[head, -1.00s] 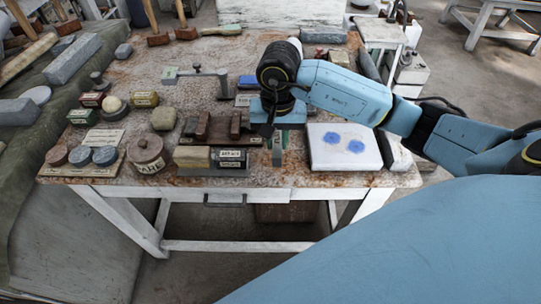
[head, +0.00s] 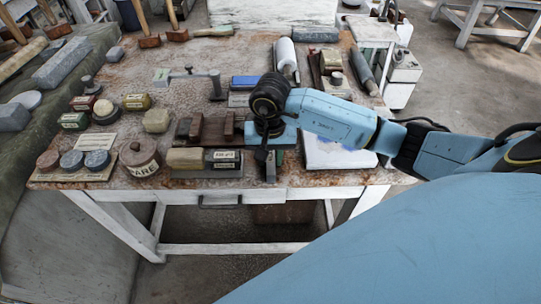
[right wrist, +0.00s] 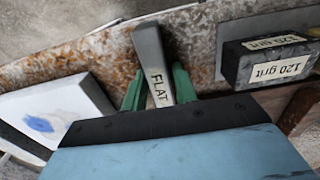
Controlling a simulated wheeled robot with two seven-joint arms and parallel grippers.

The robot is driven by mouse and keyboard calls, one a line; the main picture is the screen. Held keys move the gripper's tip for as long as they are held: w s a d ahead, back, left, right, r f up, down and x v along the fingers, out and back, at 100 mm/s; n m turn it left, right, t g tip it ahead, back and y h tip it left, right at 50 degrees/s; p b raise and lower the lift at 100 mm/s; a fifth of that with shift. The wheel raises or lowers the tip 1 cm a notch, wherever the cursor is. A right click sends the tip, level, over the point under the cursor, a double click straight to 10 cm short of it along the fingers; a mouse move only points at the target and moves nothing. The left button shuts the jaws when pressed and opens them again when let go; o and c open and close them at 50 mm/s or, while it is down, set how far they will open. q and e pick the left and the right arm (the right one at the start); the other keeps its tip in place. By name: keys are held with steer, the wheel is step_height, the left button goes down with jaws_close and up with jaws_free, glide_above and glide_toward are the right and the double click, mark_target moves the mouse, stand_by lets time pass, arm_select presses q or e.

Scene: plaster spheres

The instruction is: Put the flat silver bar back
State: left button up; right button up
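The flat silver bar (right wrist: 150,55) is a grey strip marked FLAT in the right wrist view. It lies between the green fingers of my right gripper (right wrist: 157,80), which look closed on its two sides. In the head view my right gripper (head: 270,165) points down at the table's front edge, between the grit blocks and the white board. The bar is mostly hidden there by the wrist and fingers. Whether the bar touches the table is hard to tell. My left gripper is not in view.
The white board (head: 335,155) with blue stains is right of my gripper, partly behind my arm. A dark labelled grit block (head: 226,160) and a yellowish block (head: 187,159) are close on its left. A lidded pot (head: 140,160) stands farther left. Open tabletop (head: 150,75) lies behind.

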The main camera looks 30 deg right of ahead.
mark_target(270, 156)
steer(key=shift+o, duration=1.1)
steer(key=shift+r, duration=0.2)
step_height(270, 156, up, 12)
steer(key=shift+p, duration=0.35)
stand_by(0.6)
